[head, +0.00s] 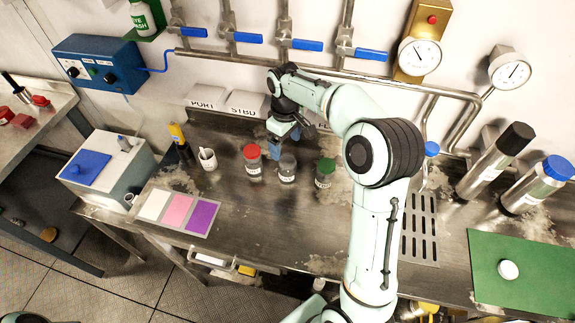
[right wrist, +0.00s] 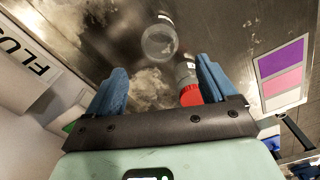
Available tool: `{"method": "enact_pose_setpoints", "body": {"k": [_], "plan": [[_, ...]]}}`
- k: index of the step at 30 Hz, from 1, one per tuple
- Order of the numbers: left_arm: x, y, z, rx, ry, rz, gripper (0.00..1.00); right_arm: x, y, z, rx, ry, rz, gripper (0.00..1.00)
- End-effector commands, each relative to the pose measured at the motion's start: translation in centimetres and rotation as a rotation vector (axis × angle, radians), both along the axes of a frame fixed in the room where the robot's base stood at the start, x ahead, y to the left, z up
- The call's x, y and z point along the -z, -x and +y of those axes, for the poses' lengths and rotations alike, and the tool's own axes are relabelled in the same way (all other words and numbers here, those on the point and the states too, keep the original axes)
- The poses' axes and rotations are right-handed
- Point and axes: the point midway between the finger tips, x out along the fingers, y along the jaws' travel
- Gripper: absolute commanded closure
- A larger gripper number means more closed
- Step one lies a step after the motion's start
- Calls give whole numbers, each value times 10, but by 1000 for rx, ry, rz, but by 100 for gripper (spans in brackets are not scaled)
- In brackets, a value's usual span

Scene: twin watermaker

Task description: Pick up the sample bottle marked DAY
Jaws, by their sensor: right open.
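Three small sample bottles stand in a row on the steel bench: one with a red cap (head: 252,163), one with a grey top (head: 287,169) and one with a green cap (head: 324,173). Their white labels are too small to read, so I cannot tell which is marked DAY. My right gripper (head: 283,131) is open behind the row. In the right wrist view its blue fingers (right wrist: 160,66) are apart and empty. The grey-topped bottle (right wrist: 160,38) shows beyond the fingertips, and the red-capped bottle (right wrist: 187,88) is partly hidden by the right-hand finger. My left gripper is not seen.
Boxes labelled PORT (head: 206,97) and STBD (head: 247,103) stand along the wall behind. A slotted drain (head: 420,228) and green mat (head: 522,272) are right of my arm.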

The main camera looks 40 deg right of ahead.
Motion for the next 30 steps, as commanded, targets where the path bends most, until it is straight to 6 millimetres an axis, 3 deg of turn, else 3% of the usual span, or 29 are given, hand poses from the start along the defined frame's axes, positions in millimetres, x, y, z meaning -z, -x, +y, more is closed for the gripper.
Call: {"method": "enact_pose_setpoints", "body": {"k": [1, 6, 14, 21, 30], "plan": [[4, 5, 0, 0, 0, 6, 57, 16, 3, 0, 0, 0, 10, 15], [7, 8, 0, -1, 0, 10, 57, 44, 2, -1, 1, 1, 6, 15], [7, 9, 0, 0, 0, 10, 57, 63, 2, 0, 0, 0, 4, 15], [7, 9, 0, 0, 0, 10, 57, 98, 5, 0, 0, -1, 4, 15], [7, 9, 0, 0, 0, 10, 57, 108, 5, -1, 1, 0, 1, 15]]}}
